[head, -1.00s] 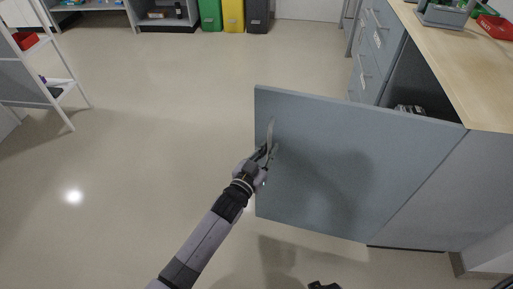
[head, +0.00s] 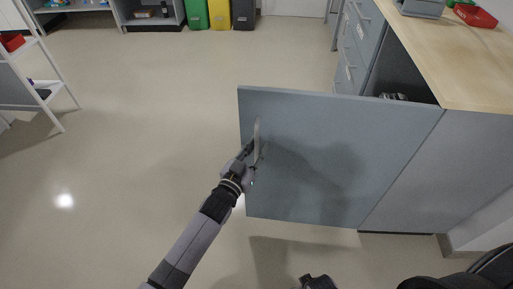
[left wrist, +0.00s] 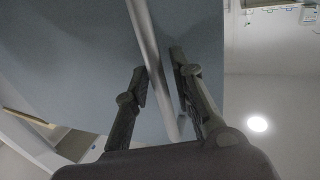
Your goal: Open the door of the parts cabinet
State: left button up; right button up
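The parts cabinet's grey door (head: 330,185) stands swung well out from the cabinet (head: 425,165), with the dark inside partly showing behind it. Its upright bar handle (head: 257,140) is near the free edge. My left gripper (head: 251,158) is at this handle. In the left wrist view the pale handle bar (left wrist: 152,60) runs between the two fingers of my left gripper (left wrist: 160,75), which are drawn in around it; firm contact on both sides is hard to see. A dark part at the bottom edge of the head view may be my right gripper (head: 318,282); its fingers cannot be made out.
Drawers (head: 352,50) lie beyond the door, under the wooden top (head: 450,60), which bears a red tray (head: 476,16). A white shelf rack (head: 45,75) stands at the left. Green, yellow and dark bins (head: 218,14) stand at the back. The floor left of the door is clear.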

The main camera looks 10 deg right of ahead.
pick_arm(q)
jog(key=shift+o, duration=0.6)
jog(key=shift+s+f, duration=0.1)
jog(key=v, duration=1.2)
pick_arm(e)
jog(key=shift+s+f, duration=0.1)
jog(key=shift+s, duration=0.2)
